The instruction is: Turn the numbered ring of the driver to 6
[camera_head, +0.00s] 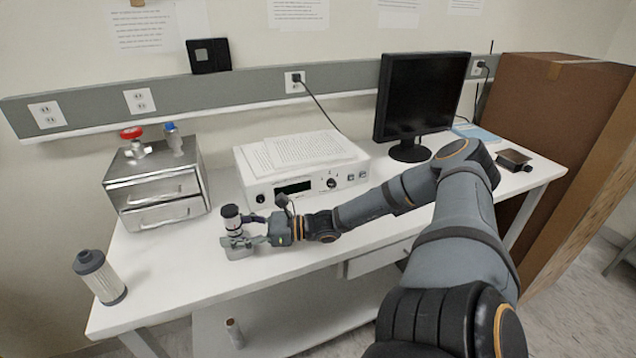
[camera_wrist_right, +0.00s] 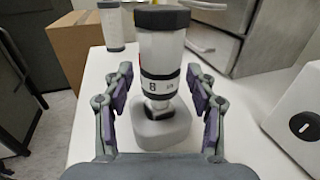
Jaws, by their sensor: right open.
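The driver (camera_head: 231,219) stands upright near the front left of the table, with a black top and pale body. In the right wrist view the driver (camera_wrist_right: 160,52) rises from a rounded grey base (camera_wrist_right: 163,130). Its numbered ring (camera_wrist_right: 160,87) shows an 8 facing the camera, with smaller marks to its right. My right gripper (camera_head: 240,238) is at the driver. In the wrist view its two open fingers (camera_wrist_right: 160,75) stand on either side of the driver, with a visible gap on each side. My left gripper is not in view.
A white instrument (camera_head: 300,180) with papers on top stands behind the right gripper. A metal drawer box (camera_head: 160,195) with valves sits at the left, and a grey-capped filter cylinder (camera_head: 100,278) at the front left. A monitor (camera_head: 420,95) stands farther right.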

